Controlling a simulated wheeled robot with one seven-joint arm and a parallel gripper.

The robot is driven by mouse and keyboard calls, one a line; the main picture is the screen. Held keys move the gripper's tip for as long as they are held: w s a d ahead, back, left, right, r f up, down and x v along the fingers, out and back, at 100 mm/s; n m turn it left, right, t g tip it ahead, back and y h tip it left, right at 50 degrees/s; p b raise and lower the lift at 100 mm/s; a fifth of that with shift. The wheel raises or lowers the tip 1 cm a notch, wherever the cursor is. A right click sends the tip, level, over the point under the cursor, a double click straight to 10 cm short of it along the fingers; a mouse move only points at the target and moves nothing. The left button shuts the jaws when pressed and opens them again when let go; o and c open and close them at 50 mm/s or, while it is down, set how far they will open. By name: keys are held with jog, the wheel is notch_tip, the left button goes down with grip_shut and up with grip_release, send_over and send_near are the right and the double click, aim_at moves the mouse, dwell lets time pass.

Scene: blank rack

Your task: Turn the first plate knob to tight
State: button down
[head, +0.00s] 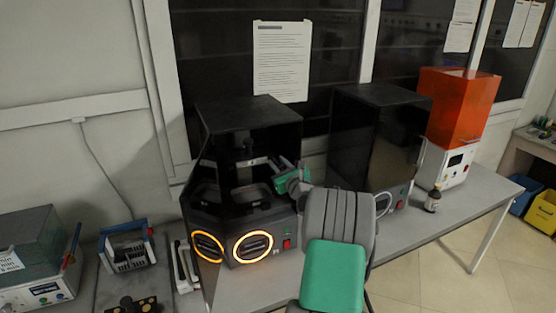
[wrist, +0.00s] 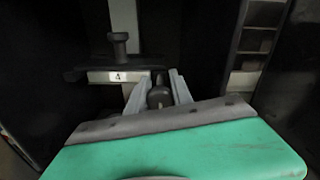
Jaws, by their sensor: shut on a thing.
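A dark round knob (wrist: 160,97) sits between the two grey fingers of my gripper (wrist: 158,92) in the wrist view. The fingers are shut on its sides. Its turn position cannot be read. A second dark knob (wrist: 119,44) stands upright to the left, on top of a dark plate holder with a white label (wrist: 117,77) that bears one character. In the head view, my gripper (head: 274,166) reaches from the right into the open front of a black machine (head: 250,113). The knob it holds is not clear there.
Below the opening, the machine has a dark tray, a front panel with an orange-lit ring (head: 253,246) and a red switch (head: 287,244). A second black machine (head: 375,140) and an orange-covered one (head: 456,108) stand right.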

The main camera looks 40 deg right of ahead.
aim_at(283, 169)
jog(key=shift+f+m, duration=0.1)
jog(key=shift+m, duration=0.4)
jog(key=c, duration=1.2)
grip_release()
jog(key=shift+o, duration=0.2)
jog(key=b+v, duration=0.2)
jog(key=v, duration=0.5)
jog(key=shift+s+a, duration=0.15)
jog(key=shift+s, duration=0.25)
